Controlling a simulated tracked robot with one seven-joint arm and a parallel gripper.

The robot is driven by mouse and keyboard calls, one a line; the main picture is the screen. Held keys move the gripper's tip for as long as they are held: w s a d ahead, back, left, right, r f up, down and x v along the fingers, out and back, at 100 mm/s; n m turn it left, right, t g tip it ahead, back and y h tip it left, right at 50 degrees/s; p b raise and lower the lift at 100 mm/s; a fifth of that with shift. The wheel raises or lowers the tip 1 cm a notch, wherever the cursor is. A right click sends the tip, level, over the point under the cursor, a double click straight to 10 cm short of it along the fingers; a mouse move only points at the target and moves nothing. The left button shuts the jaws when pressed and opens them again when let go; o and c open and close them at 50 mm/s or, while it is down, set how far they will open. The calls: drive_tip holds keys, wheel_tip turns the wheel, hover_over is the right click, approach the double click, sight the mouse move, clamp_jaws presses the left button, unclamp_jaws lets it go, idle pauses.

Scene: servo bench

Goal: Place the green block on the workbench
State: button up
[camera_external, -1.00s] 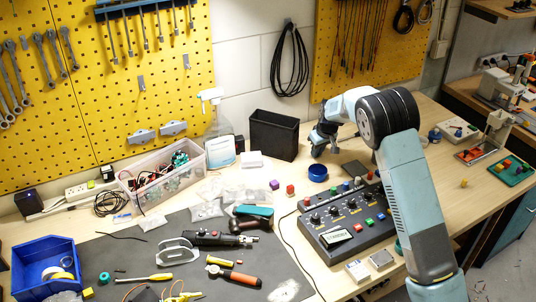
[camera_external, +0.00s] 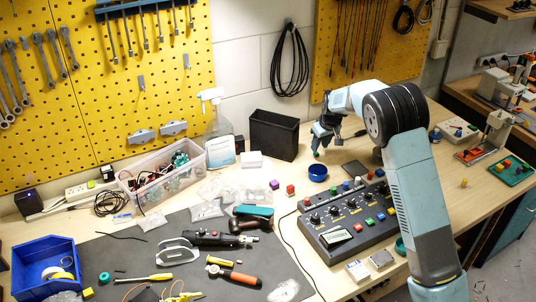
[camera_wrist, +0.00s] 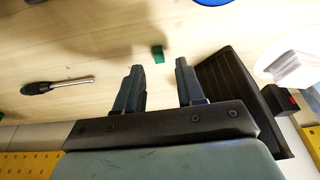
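The green block (camera_wrist: 158,53) shows in the wrist view just beyond the fingertips, in line with the gap between them. In the external view it is a small green spot (camera_external: 316,154) at the lower end of my gripper, behind the blue ring. My gripper (camera_wrist: 159,65) is open, with clear space between its two fingers, and the block touches neither finger in the wrist view. I cannot tell whether the block rests on the wood or is just above it. The workbench (camera_external: 345,150) is pale wood; its surface also fills the wrist view (camera_wrist: 215,35).
A black bin (camera_external: 274,135) stands left of my gripper. A screwdriver (camera_wrist: 58,86) lies left in the wrist view. Purple (camera_external: 274,184) and red (camera_external: 290,189) blocks lie nearby.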

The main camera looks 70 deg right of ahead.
drive_tip(key=v, duration=0.8)
drive_tip(key=w+a+r+n+t+y, duration=0.1)
drive_tip(key=a+r, duration=0.4)
drive_tip(key=a, duration=0.7)
drive_tip(key=w+a+r+n, duration=0.15)
drive_tip(key=a+r, duration=0.35)
drive_tip(key=a, duration=0.7)
drive_tip(key=a+r+n+t+y, duration=0.1)
drive_tip(key=a+r, duration=0.4)
drive_tip(key=a, duration=0.7)
drive_tip(key=s+a+r+n, duration=0.1)
drive_tip(key=s+a, duration=0.3)
drive_tip(key=a, duration=0.4)
drive_tip(key=s+a+n, duration=0.2)
drive_tip(key=s+a, duration=0.2)
drive_tip(key=a, duration=0.5)
drive_tip(key=s+a+f+n+t, duration=0.1)
drive_tip(key=s+a+f+n, duration=0.1)
drive_tip(key=s+a, duration=0.7)
drive_tip(key=s+f, duration=0.1)
drive_tip(key=s, duration=0.2)
drive_tip(key=shift+f, duration=0.3)
